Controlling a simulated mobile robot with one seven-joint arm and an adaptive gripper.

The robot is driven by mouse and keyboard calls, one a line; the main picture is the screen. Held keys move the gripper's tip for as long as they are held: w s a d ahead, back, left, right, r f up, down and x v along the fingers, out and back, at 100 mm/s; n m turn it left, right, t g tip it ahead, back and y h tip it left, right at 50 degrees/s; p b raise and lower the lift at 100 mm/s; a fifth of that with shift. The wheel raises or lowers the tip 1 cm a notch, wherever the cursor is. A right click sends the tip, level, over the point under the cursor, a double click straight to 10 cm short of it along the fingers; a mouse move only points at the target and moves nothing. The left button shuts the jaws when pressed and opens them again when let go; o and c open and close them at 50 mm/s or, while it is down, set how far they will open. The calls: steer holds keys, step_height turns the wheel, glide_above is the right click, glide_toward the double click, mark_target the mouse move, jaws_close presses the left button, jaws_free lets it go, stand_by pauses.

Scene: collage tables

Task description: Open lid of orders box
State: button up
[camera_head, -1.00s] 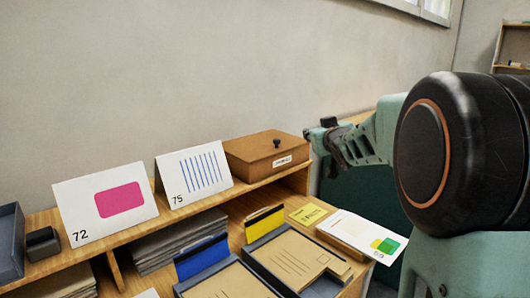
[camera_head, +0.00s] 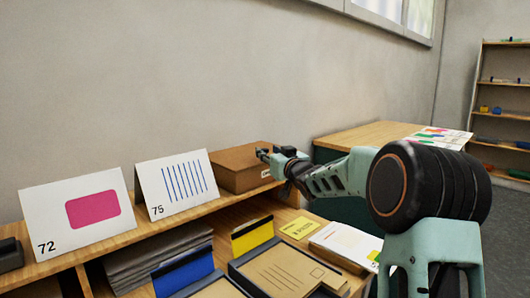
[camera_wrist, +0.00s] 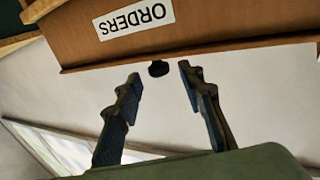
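The orders box (camera_head: 238,170) is a brown wooden box on the upper shelf by the wall, with its lid closed. My gripper (camera_head: 262,153) reaches in from the right to the top of the box and hides the knob in the head view. In the wrist view the box front (camera_wrist: 215,25) carries a white ORDERS label (camera_wrist: 136,19), seen upside down. The black lid knob (camera_wrist: 158,68) shows just past the lid edge, between the fingertips in the picture. My gripper (camera_wrist: 159,72) is open, with a gap on each side of the knob.
Cards 75 (camera_head: 178,185) and 72 (camera_head: 85,212) stand left of the box. The lower level holds a yellow card (camera_head: 252,236), a blue card (camera_head: 183,272), trays and papers. Another table (camera_head: 365,135) stands behind my arm. The wall is close behind the shelf.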

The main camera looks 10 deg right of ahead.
mark_target(265, 149)
steer(key=shift+x, duration=1.75)
jaws_close()
